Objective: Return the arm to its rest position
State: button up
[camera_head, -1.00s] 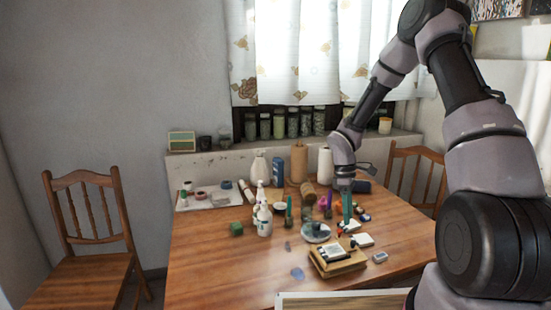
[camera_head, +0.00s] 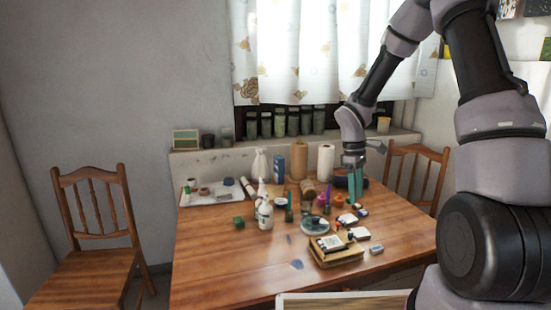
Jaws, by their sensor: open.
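My gripper (camera_head: 354,186) hangs from my arm over the right back part of the wooden table, with its teal fingers pointing down. It is open, and I see nothing between the fingers. It is above the table objects, near a dark blue roll (camera_head: 345,181) behind it and small coloured items below it. My arm arches in from the right side of the view and covers part of the window and wall.
Chairs stand left (camera_head: 95,235) and right (camera_head: 418,175). The table's front left is mostly clear.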

jog(key=s+r+m+t+y, duration=0.1)
jog(key=s+r+m+t, duration=0.2)
jog(key=s+r, duration=0.3)
jog(key=s+r+m+t+y, duration=0.1)
jog(key=s+r+m+t, duration=0.2)
jog(key=r, duration=1.1)
jog(key=s+r+m+t+y, duration=0.1)
jog(key=s+r+m+t, duration=0.1)
jog(key=s+r+m, duration=0.6)
jog(key=s+r, duration=0.2)
jog(key=s, duration=0.1)
jog(key=shift+t, duration=0.4)
